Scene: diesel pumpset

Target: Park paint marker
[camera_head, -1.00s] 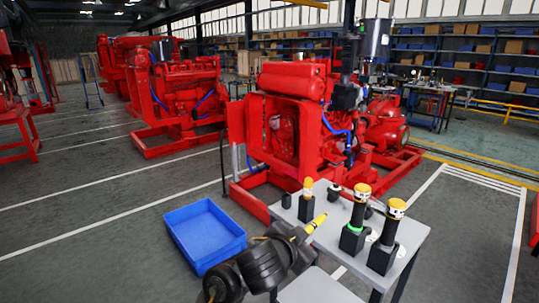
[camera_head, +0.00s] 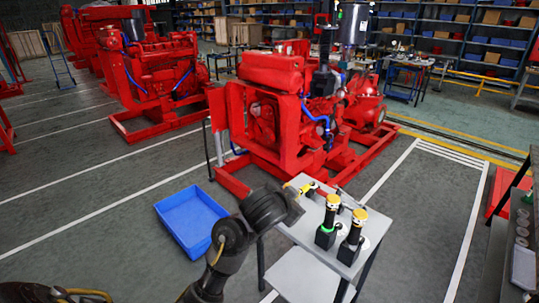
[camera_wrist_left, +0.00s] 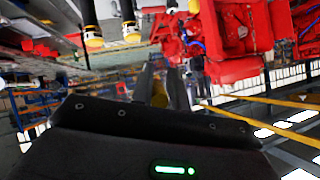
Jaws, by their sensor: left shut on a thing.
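The yellow paint marker (camera_head: 304,187) shows at the far left part of the small grey table, tilted and partly hidden by my gripper and nearby dark items. My left gripper (camera_head: 297,196) is shut on it; in the left wrist view, yellow (camera_wrist_left: 159,95) shows between the two dark fingers. Two black stands with yellow-topped black cylinders, one nearer the back (camera_head: 327,232) and one nearer the front (camera_head: 350,247), stand to the right of the gripper. I cannot tell whether the marker touches a holder. My right gripper is out of view.
A blue bin (camera_head: 190,218) lies on the floor to the left. A red diesel pumpset (camera_head: 275,130) stands close behind the table. Shelves (camera_head: 440,50) line the back.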

